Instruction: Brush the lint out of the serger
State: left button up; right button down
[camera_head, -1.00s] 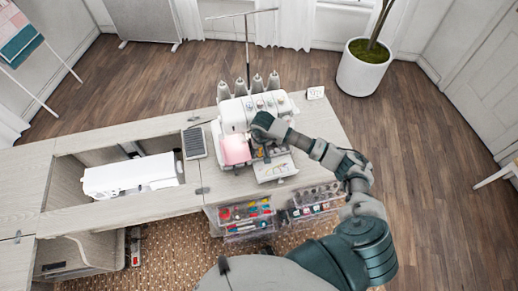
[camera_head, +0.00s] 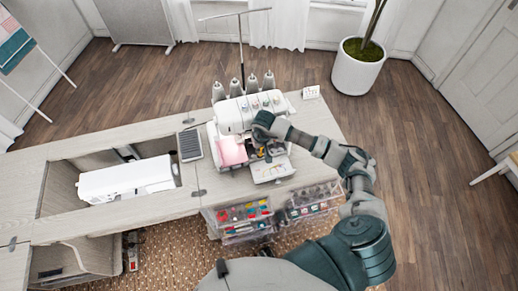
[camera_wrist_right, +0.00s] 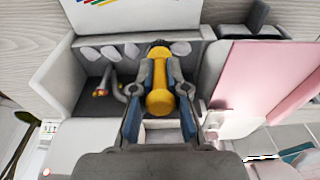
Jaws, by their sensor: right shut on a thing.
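The white serger (camera_head: 238,116) stands on the cabinet top, with several grey thread cones behind it and a pink panel (camera_head: 232,151) on its left front. My right gripper (camera_head: 264,152) is at the serger's open front. In the right wrist view my right gripper (camera_wrist_right: 160,95) is shut on a yellow-handled brush (camera_wrist_right: 159,101). The brush's far end reaches into the serger's opening, where grey lumps of lint (camera_wrist_right: 132,51) lie in a row on both sides of it. The brush tip is mostly hidden. My left gripper is out of view.
The opened front cover (camera_head: 271,169) lies before the serger. A white sewing machine (camera_head: 126,180) sits in the cabinet's recess, with a grey foot pedal (camera_head: 190,145) beside it. Clear drawers (camera_head: 243,214) hang at the cabinet's front.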

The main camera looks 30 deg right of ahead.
jog(key=shift+s+d+f, duration=0.1)
jog(key=shift+d, duration=0.2)
jog(key=shift+s+d+b, duration=0.1)
jog(key=shift+d+b, duration=0.25)
jog(key=shift+d, duration=0.2)
dwell(0.3)
jog(key=shift+s+d, duration=0.15)
jog(key=shift+d, duration=0.45)
jog(key=shift+d+b, duration=0.15)
jog(key=shift+b, duration=0.15)
